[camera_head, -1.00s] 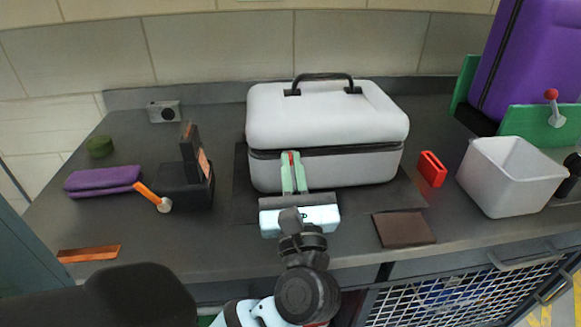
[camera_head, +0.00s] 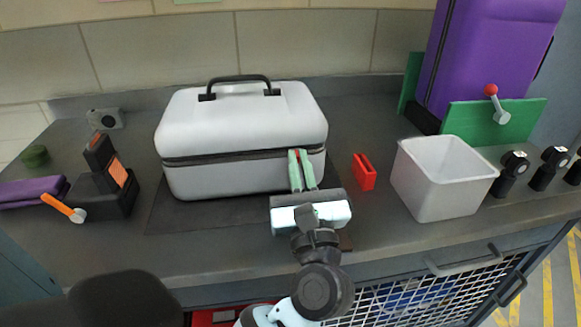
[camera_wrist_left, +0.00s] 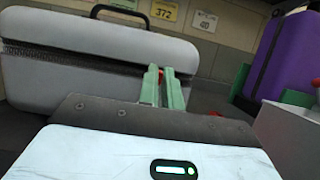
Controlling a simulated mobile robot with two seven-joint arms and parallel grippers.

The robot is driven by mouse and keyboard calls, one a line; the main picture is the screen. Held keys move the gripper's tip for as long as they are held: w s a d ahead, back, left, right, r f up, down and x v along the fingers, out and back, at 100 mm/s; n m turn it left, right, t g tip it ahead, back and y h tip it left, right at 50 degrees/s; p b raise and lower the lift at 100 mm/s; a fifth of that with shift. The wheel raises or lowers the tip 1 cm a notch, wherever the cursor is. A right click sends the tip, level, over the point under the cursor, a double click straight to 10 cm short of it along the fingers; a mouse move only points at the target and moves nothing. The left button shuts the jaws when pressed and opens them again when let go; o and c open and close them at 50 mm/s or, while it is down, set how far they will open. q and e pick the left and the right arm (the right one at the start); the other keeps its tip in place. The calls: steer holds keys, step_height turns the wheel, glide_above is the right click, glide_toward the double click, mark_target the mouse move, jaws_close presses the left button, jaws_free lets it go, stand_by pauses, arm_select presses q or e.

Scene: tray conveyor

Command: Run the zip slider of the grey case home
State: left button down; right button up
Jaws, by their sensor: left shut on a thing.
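The grey case (camera_head: 240,125) stands upright on a dark mat, with its black handle on top and a dark zip seam (camera_head: 220,158) around its front. My left gripper (camera_head: 297,158) has its green fingers at the seam, near the right end of the case's front. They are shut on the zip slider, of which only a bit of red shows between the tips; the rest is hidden. In the left wrist view the gripper (camera_wrist_left: 161,76) is also at the seam, and the grey case (camera_wrist_left: 75,75) fills the left. My right gripper is not in view.
A red block (camera_head: 364,172) and a pale open bin (camera_head: 440,190) stand right of the case. A purple case (camera_head: 490,60) is behind a green panel (camera_head: 525,120). A black stand (camera_head: 103,190) is at left. The mat (camera_head: 170,220) is bare in front.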

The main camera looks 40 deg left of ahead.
arm_select(q)
steer(key=shift+w+d, duration=0.6)
steer(key=shift+w, duration=0.1)
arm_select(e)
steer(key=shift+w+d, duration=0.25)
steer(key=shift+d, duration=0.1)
arm_select(q)
steer(key=c, duration=1.6)
jaws_free()
steer(key=shift+o, duration=0.2)
steer(key=shift+d+f, duration=0.1)
steer(key=shift+f, duration=0.05)
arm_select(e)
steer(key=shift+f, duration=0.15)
